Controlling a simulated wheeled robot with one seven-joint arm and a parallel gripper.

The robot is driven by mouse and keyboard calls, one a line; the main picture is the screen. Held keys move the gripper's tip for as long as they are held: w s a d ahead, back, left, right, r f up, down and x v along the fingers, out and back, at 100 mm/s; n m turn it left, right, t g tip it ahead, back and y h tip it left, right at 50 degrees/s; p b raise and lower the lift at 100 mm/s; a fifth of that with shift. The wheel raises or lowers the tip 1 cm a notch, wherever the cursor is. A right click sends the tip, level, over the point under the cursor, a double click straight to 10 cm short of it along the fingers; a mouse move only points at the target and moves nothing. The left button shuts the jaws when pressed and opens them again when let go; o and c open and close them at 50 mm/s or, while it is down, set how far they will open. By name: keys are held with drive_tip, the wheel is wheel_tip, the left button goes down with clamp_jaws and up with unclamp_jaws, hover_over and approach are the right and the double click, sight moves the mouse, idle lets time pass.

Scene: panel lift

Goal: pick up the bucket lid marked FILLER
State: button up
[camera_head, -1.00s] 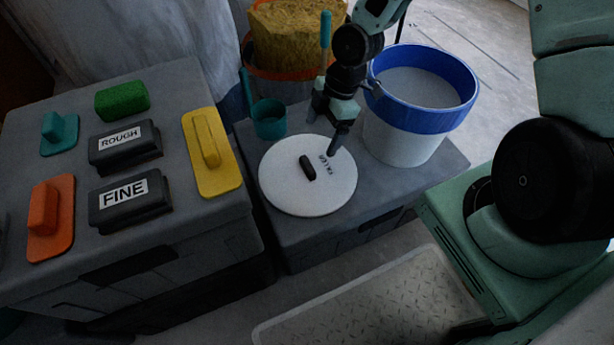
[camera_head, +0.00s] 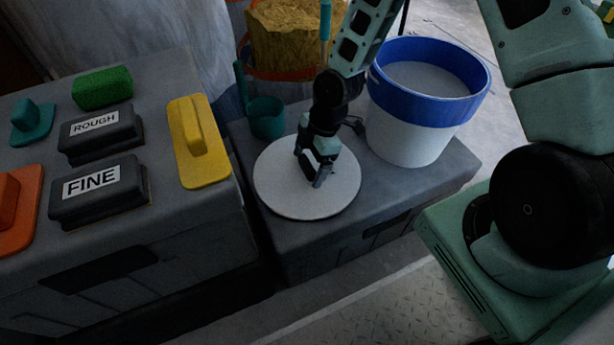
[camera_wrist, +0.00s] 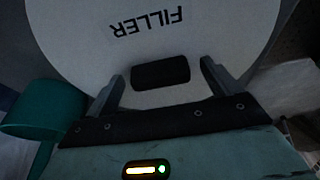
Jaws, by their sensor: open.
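The round white bucket lid (camera_head: 275,188) lies flat on the low grey box by the bucket. In the wrist view the lid (camera_wrist: 80,45) fills the upper middle, with FILLER printed upside down on it and a dark block handle (camera_wrist: 160,72) standing on it. My gripper (camera_head: 313,172) is over the lid, and my arm hides the handle in the head view. In the wrist view my gripper (camera_wrist: 163,82) is open, with one finger on each side of the handle. I cannot tell whether the fingers touch it.
A blue-rimmed white bucket (camera_head: 405,135) stands right of the lid. A teal cup (camera_head: 267,118) is behind it at the left, also in the wrist view (camera_wrist: 45,108). A grey chest (camera_head: 190,235) with sanding blocks and trowels stands left.

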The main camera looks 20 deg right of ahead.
drive_tip(key=c, duration=1.1)
drive_tip(key=shift+r, duration=0.15)
